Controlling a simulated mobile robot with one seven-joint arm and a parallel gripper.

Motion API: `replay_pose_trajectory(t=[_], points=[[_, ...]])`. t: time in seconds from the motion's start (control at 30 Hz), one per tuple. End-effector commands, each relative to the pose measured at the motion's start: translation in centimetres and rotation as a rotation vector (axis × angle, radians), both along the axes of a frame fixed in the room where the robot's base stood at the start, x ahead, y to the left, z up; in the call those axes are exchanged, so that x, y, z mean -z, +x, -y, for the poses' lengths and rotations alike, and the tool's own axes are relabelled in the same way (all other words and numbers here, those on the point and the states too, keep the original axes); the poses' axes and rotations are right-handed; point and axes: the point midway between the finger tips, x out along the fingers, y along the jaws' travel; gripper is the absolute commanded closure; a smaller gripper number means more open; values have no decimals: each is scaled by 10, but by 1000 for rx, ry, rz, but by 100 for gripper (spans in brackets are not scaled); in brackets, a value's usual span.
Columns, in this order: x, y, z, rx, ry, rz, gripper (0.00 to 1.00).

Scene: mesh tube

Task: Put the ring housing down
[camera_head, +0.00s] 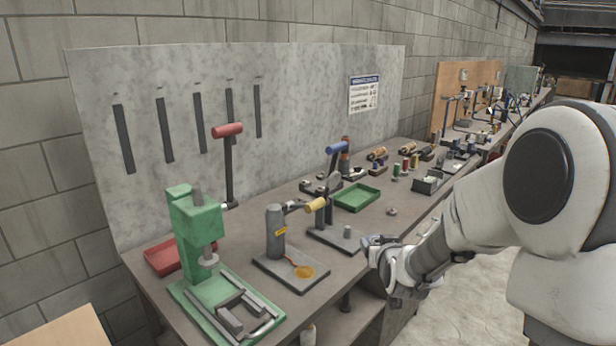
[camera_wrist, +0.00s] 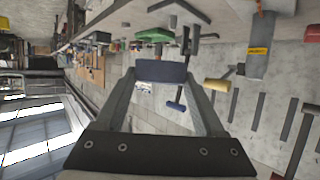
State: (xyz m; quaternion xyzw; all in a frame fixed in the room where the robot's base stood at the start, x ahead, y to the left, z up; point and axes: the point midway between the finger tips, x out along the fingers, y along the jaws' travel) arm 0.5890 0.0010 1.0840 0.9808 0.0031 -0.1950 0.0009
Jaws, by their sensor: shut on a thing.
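My gripper (camera_head: 376,246) is at the front edge of the workbench, right of the lever fixture. In the wrist view, my gripper (camera_wrist: 162,72) is shut on a dark blue-grey piece, which I take to be the ring housing (camera_wrist: 161,71). It spans the gap between the fingertips, and its ring shape cannot be made out from this side. In the head view, the ring housing (camera_head: 373,240) shows only as a small bluish part at the fingertips. Whether it touches the bench is unclear.
The workbench (camera_head: 328,267) holds a green press (camera_head: 195,235), a grey cylinder (camera_head: 275,232) on a plate, a lever fixture (camera_head: 338,238) with yellow and blue handles, a green tray (camera_head: 357,197) and a red tray (camera_head: 163,257). Small parts lie farther right. Bare bench shows around the green tray.

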Motion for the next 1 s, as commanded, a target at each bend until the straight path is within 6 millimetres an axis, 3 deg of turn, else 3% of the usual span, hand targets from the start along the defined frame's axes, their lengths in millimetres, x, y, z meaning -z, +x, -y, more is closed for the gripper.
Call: replay_pose_trajectory(t=[0.17,0.37,0.67,1.0], points=[[-1,0,1,4,-1,3,100],[-5,5,-17,-73,-1,5,100],[-13,9,-70,-305,-2,4,100],[-10,-6,-131,-589,2,2,100]])
